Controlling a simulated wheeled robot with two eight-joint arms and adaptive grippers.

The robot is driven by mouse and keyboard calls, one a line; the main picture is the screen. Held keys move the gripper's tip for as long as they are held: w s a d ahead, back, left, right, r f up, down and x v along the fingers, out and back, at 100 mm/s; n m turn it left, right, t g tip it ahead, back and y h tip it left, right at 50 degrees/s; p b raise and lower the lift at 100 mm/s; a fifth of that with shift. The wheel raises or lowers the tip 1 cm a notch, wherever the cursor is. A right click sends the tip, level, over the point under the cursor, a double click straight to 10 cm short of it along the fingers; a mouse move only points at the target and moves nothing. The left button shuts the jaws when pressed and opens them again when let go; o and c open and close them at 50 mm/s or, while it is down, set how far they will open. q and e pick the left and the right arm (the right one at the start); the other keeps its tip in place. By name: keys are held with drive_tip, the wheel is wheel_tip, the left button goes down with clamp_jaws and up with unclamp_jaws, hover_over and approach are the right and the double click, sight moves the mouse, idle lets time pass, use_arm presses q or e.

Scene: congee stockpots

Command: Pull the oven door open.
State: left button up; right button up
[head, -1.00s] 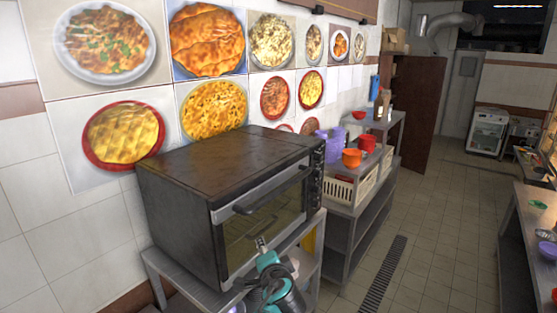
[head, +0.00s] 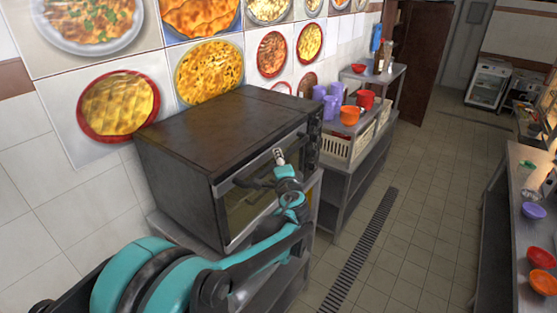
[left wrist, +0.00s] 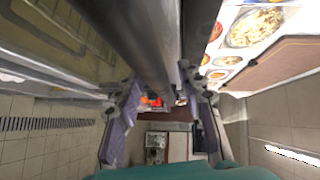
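The dark oven (head: 225,145) stands on a metal stand against the tiled wall. Its glass door (head: 245,212) looks shut, and a dark bar handle (head: 250,183) runs along the door's upper edge. My left gripper (head: 279,157) is at the handle, right of its middle. In the left wrist view the two fingers of my left gripper (left wrist: 164,100) are spread apart. A dark bar, which looks like the handle (left wrist: 148,50), runs down between them; I cannot tell whether either finger touches it. My right gripper is not in view.
A metal shelf (head: 345,170) right of the oven holds a cream basket (head: 340,147), purple cups (head: 325,100) and an orange bowl (head: 349,115). A counter (head: 520,220) stands at the far right. The tiled floor between is open, with a drain grate (head: 362,250).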

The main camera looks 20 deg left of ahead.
use_arm(q)
drive_tip(key=shift+w+a, duration=0.1)
drive_tip(key=shift+w, duration=0.15)
drive_tip(key=shift+s, duration=0.1)
drive_tip(key=shift+c, duration=0.2)
clamp_jaws()
drive_tip(key=shift+f, duration=0.1)
